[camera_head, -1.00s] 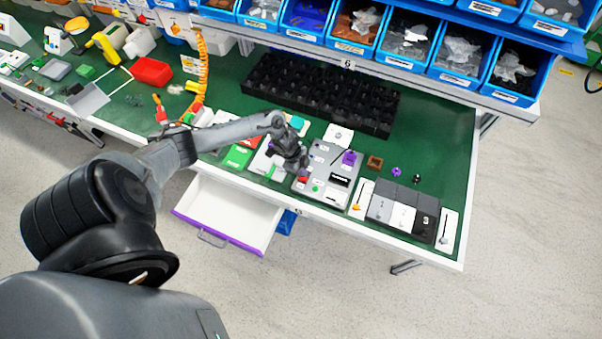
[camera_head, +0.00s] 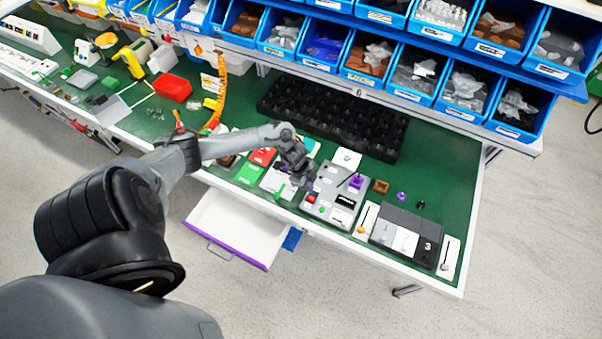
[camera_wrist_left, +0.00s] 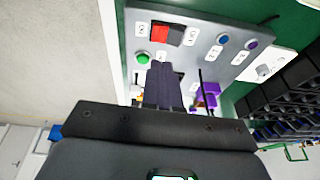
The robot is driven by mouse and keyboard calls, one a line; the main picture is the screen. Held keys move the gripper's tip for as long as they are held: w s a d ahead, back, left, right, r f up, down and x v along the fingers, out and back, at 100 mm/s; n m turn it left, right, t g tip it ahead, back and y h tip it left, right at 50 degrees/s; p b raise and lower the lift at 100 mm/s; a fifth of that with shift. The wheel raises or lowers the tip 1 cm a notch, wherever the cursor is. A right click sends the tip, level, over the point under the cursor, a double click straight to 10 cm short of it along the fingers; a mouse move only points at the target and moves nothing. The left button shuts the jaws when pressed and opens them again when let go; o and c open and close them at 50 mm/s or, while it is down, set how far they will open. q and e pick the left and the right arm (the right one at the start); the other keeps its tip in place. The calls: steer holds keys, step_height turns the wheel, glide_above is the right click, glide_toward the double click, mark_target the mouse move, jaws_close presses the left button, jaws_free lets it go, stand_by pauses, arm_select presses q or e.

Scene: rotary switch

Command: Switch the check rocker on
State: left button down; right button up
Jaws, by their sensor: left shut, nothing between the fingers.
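The grey switch panel (camera_head: 322,184) lies on the green bench top. The wrist view shows a red and black rocker (camera_wrist_left: 166,34) on it, between two small white labels. I take this for the check rocker; its lettering is too small to read. In the head view its red part (camera_head: 310,198) shows near the panel's front left. My left gripper (camera_head: 303,182) is over the panel's left side, shut and empty. In the wrist view its dark fingers (camera_wrist_left: 167,68) are together, just below the rocker and apart from it in the picture. My right gripper is out of view.
A green button (camera_wrist_left: 143,58), a blue button (camera_wrist_left: 222,38) and a purple knob (camera_wrist_left: 207,96) are on the panel. Grey switch blocks (camera_head: 398,232) stand to its right, a black tray (camera_head: 335,115) behind. A white drawer (camera_head: 235,226) is open below the bench's front edge.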

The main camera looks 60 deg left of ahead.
arm_select(q)
step_height(320, 180, up, 7)
steer(key=s, duration=0.2)
steer(key=shift+s+a, duration=0.4)
steer(key=shift+a, duration=0.05)
